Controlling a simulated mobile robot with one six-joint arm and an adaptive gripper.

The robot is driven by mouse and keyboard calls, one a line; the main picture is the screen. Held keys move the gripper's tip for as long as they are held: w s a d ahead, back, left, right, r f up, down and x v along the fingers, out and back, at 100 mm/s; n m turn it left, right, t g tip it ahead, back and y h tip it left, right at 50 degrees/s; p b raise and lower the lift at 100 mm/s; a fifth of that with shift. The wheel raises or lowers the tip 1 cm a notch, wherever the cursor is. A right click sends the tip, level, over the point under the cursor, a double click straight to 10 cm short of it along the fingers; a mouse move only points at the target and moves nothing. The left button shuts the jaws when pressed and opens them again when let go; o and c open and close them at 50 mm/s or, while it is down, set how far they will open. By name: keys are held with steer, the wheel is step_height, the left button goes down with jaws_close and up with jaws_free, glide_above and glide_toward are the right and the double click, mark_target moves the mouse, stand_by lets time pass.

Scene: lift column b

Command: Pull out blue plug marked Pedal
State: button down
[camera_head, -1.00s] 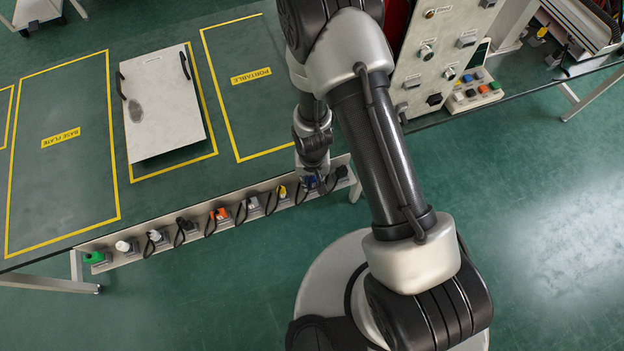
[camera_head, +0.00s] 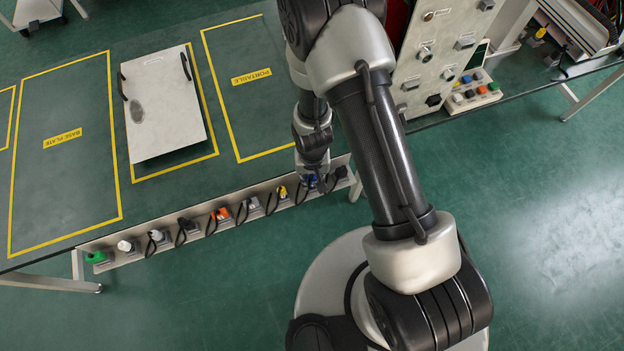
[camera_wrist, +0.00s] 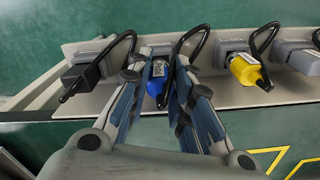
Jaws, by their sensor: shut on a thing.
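The blue plug (camera_wrist: 157,82) is in the middle of the wrist view, in a grey socket (camera_wrist: 157,51) on the light strip, with a black cable beside it. Its label is too small to read. My gripper (camera_wrist: 160,85) has one finger on each side of the plug and is shut on it. In the head view my gripper (camera_head: 314,184) is at the right end of the strip, and only a little of the blue plug (camera_head: 309,181) shows beneath it.
A black plug (camera_wrist: 84,78) is left of the blue one and a yellow plug (camera_wrist: 246,71) right of it in the wrist view. The plug strip (camera_head: 135,252) runs along the table's front edge. A pale panel (camera_head: 165,100) lies on the green table.

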mark_target(312, 176)
steer(key=shift+r+p, duration=2.35)
steer(key=shift+r, duration=1.1)
